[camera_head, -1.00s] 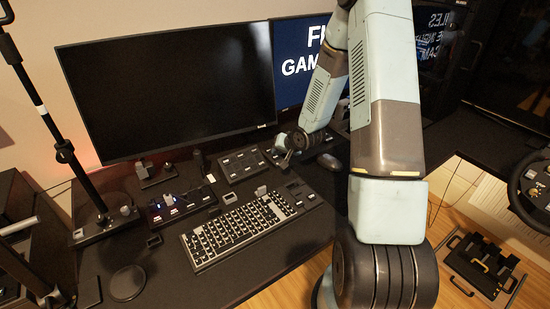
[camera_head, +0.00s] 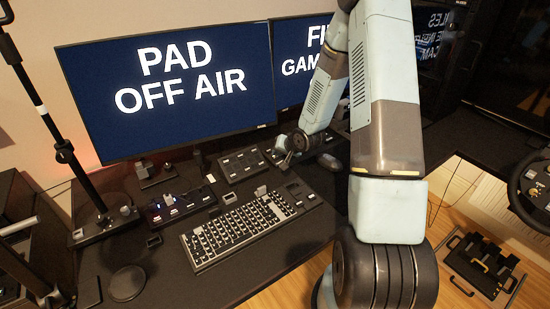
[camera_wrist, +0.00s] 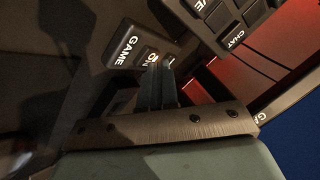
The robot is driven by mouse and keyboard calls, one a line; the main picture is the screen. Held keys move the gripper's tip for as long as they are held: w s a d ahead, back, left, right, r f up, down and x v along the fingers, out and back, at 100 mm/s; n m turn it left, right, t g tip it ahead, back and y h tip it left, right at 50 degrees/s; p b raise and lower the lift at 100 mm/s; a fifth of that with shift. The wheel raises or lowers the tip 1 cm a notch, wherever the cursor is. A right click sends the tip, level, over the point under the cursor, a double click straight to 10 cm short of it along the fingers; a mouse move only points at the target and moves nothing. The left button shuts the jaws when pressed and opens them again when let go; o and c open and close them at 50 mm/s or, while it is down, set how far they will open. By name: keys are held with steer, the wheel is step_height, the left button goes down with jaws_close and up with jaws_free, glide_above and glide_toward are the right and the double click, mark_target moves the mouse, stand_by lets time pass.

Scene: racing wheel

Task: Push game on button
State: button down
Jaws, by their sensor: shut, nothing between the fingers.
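The game on button (camera_wrist: 150,56) is a small dark key lettered ON, beside a key lettered GAME (camera_wrist: 126,49) in the wrist view. My gripper (camera_wrist: 161,66) is shut and empty, and its fingertips are right at the ON key, partly overlapping it. I cannot tell whether they touch it. In the head view my gripper (camera_head: 283,154) is low over the desk, at the right end of the button panel (camera_head: 240,163). The game on button is too small or hidden to make out there.
A large monitor (camera_head: 165,85) reads PAD OFF AIR; a second monitor (camera_head: 297,60) is partly behind my arm. A keyboard (camera_head: 238,228), a mouse (camera_head: 329,161) and a small key box (camera_head: 178,205) are on the desk. CHAT key (camera_wrist: 235,39) is near my fingers.

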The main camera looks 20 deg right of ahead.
steer(key=shift+r, duration=0.4)
step_height(320, 180, up, 6)
stand_by(0.8)
step_height(320, 180, up, 12)
steer(key=n+h, duration=0.2)
steer(key=h, duration=0.2)
glide_above(278, 158)
steer(key=s+d, duration=0.2)
steer(key=s, duration=0.3)
steer(key=s+r+g+h, duration=0.1)
steer(key=s+r, duration=0.7)
steer(key=r, duration=0.1)
steer(key=s+a+r, duration=0.1)
steer(key=s+r, duration=0.2)
steer(key=s, duration=0.4)
steer(key=s+a+r+n+g, duration=0.1)
steer(key=s+r, duration=0.2)
steer(key=s, duration=0.5)
steer(key=s+r+n+y, duration=0.1)
steer(key=s+r, duration=0.3)
steer(key=s, duration=0.4)
steer(key=shift+a+g, duration=0.4)
